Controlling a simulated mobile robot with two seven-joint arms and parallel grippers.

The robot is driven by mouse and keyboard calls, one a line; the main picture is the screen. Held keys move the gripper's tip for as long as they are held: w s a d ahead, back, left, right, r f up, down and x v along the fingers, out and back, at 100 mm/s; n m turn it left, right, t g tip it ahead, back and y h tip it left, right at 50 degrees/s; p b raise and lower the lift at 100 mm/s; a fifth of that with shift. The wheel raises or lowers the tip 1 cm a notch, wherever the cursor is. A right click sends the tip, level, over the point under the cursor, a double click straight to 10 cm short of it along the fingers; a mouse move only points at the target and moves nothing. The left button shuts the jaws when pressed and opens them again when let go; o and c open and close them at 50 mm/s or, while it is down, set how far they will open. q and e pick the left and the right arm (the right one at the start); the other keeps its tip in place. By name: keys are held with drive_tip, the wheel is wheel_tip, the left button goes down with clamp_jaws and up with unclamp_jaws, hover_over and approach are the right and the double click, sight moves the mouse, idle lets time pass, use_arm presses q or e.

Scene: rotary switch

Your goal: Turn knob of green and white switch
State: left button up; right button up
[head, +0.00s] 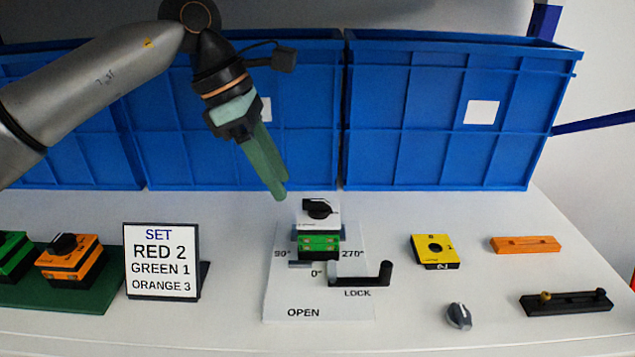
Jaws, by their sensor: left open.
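The green and white switch (319,243) stands on a white plate (290,297) in the middle of the table. It has a white top, a green body and a black knob (317,208) on top. The plate is marked 90°, 0°, 270°, OPEN and LOCK. My left gripper (281,194) comes in from the upper left, with green fingers pointing down to the right. Its fingertips are just above and left of the knob, apart from it in the picture. It is open and empty. My right gripper is not in view.
A black lock handle (362,274) is beside the switch. A sign (161,261) and an orange switch (71,261) stand left. A yellow block (435,250), a loose grey knob (458,316), an orange bar (525,244) and a black bar (566,303) lie right. Blue crates (446,115) line the back.

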sight(324, 201)
use_arm(q)
drive_tip(key=d, duration=0.4)
drive_tip(key=shift+r, duration=0.15)
drive_tip(key=shift+d+f, duration=0.75)
drive_tip(key=shift+f, duration=0.1)
drive_tip(key=shift+d+f, duration=0.2)
drive_tip(key=shift+f, duration=0.45)
drive_tip(key=shift+c, duration=0.2)
clamp_jaws()
